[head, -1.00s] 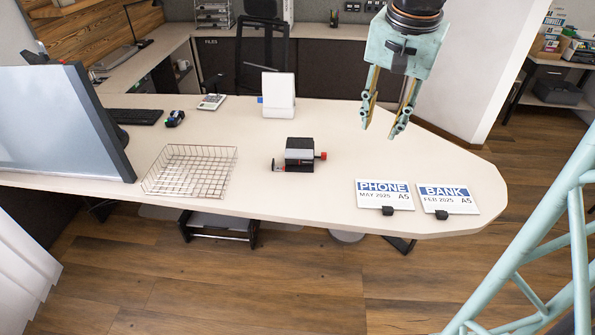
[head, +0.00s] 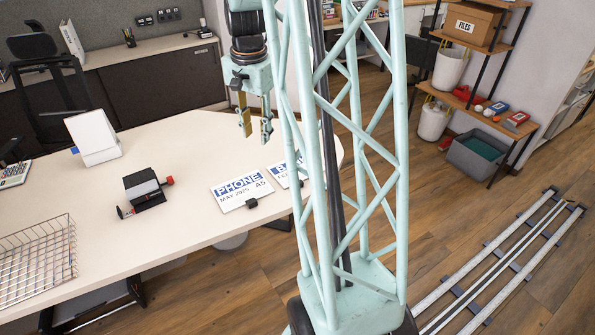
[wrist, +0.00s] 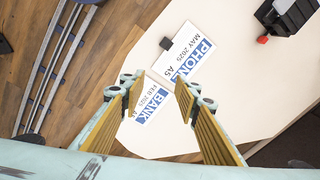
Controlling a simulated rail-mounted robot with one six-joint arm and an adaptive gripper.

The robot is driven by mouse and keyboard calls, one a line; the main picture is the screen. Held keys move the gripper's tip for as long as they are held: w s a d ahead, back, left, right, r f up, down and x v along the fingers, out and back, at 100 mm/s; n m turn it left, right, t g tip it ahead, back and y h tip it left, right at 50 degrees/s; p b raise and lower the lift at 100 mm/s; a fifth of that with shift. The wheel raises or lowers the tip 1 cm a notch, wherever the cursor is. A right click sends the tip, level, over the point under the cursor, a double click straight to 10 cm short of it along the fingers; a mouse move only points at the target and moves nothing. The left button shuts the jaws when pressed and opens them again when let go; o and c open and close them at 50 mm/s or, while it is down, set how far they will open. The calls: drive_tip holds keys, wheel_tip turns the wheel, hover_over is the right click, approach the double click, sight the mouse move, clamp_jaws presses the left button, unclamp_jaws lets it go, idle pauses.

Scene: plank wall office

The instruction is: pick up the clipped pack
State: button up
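Two flat white packs with blue bands lie on the right end of the desk. The PHONE pack (head: 240,193) has a black clip (head: 252,203) on its near edge. The BANK pack (head: 280,176) is partly hidden behind my column in the head view. My gripper (head: 256,132) is open and empty, pointing down above the desk. In the wrist view the BANK pack (wrist: 150,112) shows between the spread fingers of my gripper (wrist: 158,88), partly covered by the left one. The PHONE pack (wrist: 190,56) lies just beyond, its clip (wrist: 167,43) in sight.
A black and grey device (head: 145,190) with a red knob stands left of the packs. A white holder (head: 93,138) and a wire basket (head: 38,262) are farther left. The desk (head: 190,150) is clear around the packs. A shelf unit (head: 490,118) and floor rails (head: 505,262) are at right.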

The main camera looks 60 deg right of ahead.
drive_tip(key=s+d+f+m, duration=0.2)
drive_tip(key=s+d+f, duration=0.1)
drive_tip(key=d+f, duration=0.4)
drive_tip(key=s+d+f+m, duration=0.3)
drive_tip(key=d+f, duration=0.4)
drive_tip(key=shift+s+d+m+g+y, duration=0.3)
drive_tip(key=shift+g, duration=0.1)
drive_tip(key=shift+f, duration=0.2)
drive_tip(key=shift+f+b, duration=0.7)
drive_tip(key=shift+f, duration=3.5)
drive_tip(key=shift+s+a+f+b, duration=0.1)
drive_tip(key=shift+f+b, duration=0.2)
drive_tip(key=shift+f, duration=1)
drive_tip(key=shift+s+a+f+b, duration=0.1)
drive_tip(key=shift+f+b, duration=0.2)
drive_tip(key=shift+f, duration=1)
